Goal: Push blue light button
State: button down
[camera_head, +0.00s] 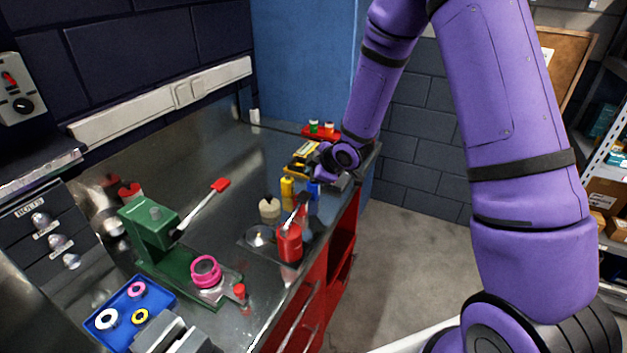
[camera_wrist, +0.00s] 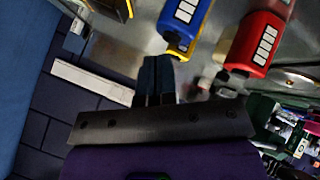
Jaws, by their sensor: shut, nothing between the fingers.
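My gripper (camera_wrist: 155,78) is shut and empty in the wrist view, its dark fingertips together. No blue light button can be made out for certain in either view. A blue labelled container (camera_wrist: 184,20) lies just beyond and above the fingertips in the wrist view, with a visible gap. Small blue parts also show below my wrist in the head view (camera_head: 313,189). My wrist hangs over the far right part of the bench in the head view, where the fingertips are hard to make out.
A red container (camera_wrist: 258,45) stands right of the fingers. The bench (camera_head: 250,165) also carries a yellow bottle (camera_head: 287,187), a red can (camera_head: 289,243), a green press (camera_head: 150,235) and a blue tray (camera_head: 165,292). A red base (camera_head: 321,134) with small coloured parts sits at the far end.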

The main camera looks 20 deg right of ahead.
jog(key=shift+r, duration=0.25)
jog(key=shift+r, duration=3)
